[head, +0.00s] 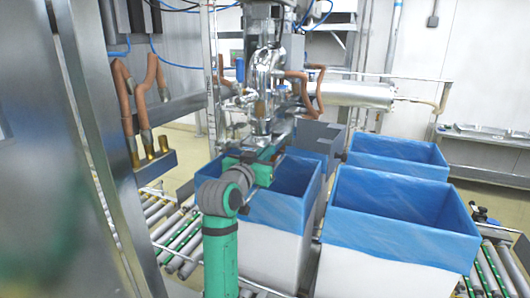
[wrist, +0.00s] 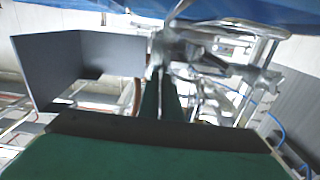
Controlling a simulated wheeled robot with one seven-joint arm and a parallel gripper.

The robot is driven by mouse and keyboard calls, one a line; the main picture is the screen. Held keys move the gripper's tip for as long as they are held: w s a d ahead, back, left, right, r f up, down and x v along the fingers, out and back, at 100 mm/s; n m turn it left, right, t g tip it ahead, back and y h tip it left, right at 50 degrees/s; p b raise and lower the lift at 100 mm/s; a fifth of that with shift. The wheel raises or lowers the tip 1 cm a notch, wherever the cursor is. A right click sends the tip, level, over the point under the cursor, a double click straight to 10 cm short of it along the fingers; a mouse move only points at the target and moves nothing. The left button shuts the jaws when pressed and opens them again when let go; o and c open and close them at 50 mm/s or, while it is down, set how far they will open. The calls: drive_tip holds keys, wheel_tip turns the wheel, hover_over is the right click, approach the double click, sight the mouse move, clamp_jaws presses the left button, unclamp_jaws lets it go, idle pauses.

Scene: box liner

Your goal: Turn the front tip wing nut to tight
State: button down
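The steel filling head (head: 266,85) hangs above the blue-lined boxes in the head view. My gripper (head: 270,152) is at its lower end, low over the nearest box. In the wrist view, my gripper's narrow dark green fingers (wrist: 161,88) point at blurred shiny metal parts (wrist: 190,48) of the filling head. The fingertips overlap these parts in the picture, and I cannot tell whether they touch. The finger gap is too small and blurred to judge. I cannot make out the front tip wing nut separately in either view.
White boxes with blue liners stand below: one under the arm (head: 262,205), one at right (head: 400,215), one behind (head: 398,155). Copper-coloured hoses (head: 150,85) hang at left. A steel cylinder (head: 350,93) extends right. A grey panel (wrist: 75,60) stands left in the wrist view.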

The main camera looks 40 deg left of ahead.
drive_tip(key=shift+s+a+f, duration=0.1)
drive_tip(key=shift+s+a, duration=0.05)
drive_tip(key=shift+a, duration=0.1)
drive_tip(key=c, duration=2)
unclamp_jaws()
drive_tip(key=shift+d, duration=0.1)
drive_tip(key=shift+s, duration=0.1)
drive_tip(key=v, duration=1)
drive_tip(key=shift+s+d, duration=0.1)
drive_tip(key=shift+s, duration=0.25)
